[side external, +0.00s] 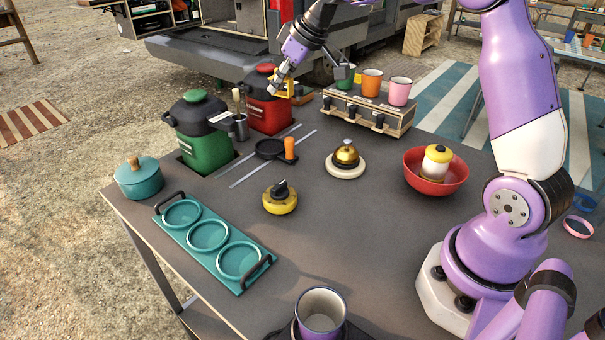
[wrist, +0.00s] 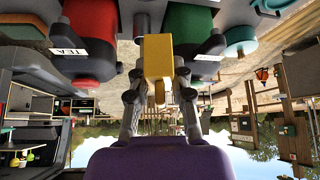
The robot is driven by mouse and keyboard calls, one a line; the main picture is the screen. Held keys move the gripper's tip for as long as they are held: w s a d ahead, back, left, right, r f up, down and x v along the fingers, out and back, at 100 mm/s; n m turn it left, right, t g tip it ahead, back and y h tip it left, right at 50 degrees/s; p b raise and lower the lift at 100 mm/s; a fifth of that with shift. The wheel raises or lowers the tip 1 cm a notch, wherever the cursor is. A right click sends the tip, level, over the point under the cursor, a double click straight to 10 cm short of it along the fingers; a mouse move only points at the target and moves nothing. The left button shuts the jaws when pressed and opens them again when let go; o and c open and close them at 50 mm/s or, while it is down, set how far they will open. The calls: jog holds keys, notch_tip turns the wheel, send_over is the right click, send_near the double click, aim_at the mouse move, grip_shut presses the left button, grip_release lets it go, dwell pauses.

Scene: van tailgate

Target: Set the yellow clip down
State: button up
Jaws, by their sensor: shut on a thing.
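The yellow clip (wrist: 158,58) is held between the two fingers of my gripper (wrist: 160,85) in the wrist view. In the side external view my gripper (side external: 281,82) is at the back of the table, in front of the red urn, and the yellow clip (side external: 290,84) shows at its fingertips, partly hidden. My gripper is shut on it and appears to be above the tabletop (side external: 330,230). Whether the clip touches the red urn (side external: 262,112) cannot be told.
A green urn (side external: 205,145) stands left of the red one. A wooden rack with cups (side external: 367,112) is to the right.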

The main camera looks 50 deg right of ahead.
jog(key=s+a+n+y, duration=0.1)
jog(key=s+a, duration=0.2)
jog(key=a, duration=1.4)
jog(key=s+a+n, duration=0.1)
jog(key=s+a, duration=0.1)
jog(key=a, duration=1.5)
send_over(173, 213)
jog(key=s, duration=0.2)
jog(key=f, duration=1.1)
jog(key=shift+s+d+f, duration=0.1)
jog(key=shift+d+f, duration=0.15)
jog(key=shift+f, duration=0.1)
jog(key=shift+w+d+f, duration=0.15)
jog(key=shift+w, duration=0.05)
jog(key=shift+f, duration=2)
jog(key=shift+f, duration=0.15)
jog(key=o, duration=0.8)
